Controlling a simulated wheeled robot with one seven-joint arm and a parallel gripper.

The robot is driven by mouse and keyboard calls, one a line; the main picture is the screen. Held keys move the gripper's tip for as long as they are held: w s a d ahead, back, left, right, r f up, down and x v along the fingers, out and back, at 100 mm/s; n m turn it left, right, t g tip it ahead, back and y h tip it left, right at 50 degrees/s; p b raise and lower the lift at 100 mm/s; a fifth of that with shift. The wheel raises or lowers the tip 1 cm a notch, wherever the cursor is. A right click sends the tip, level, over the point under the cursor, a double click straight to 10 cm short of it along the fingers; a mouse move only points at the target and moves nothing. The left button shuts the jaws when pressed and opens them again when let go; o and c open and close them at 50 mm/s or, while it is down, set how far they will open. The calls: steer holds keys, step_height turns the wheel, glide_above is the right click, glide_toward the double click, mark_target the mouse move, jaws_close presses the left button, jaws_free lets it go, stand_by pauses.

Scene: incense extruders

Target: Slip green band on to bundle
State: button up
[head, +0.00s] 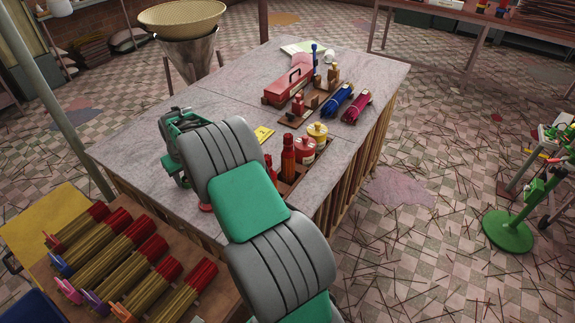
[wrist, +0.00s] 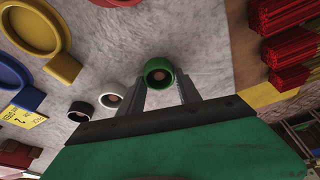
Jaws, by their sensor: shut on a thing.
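The green band (wrist: 148,68) is a short, thick ring between the fingertips of my gripper (wrist: 160,88) in the wrist view. The fingers are shut on it from both sides, over the grey stone tabletop. A brownish disc shows in its opening; I cannot tell what it is. Several bundles with red ends (wrist: 285,75) lie at the right of the wrist view. In the head view bundles of brownish sticks (head: 115,263) with red ends lie side by side at the lower left, with small coloured pieces at their near ends.
A white ring (wrist: 110,97) and a black ring (wrist: 80,111) stand left of my gripper. Larger yellow (wrist: 63,40) and blue rings lie further left.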

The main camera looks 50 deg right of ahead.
steer(key=shift+r+p, duration=1.1)
steer(key=shift+r, duration=1.4)
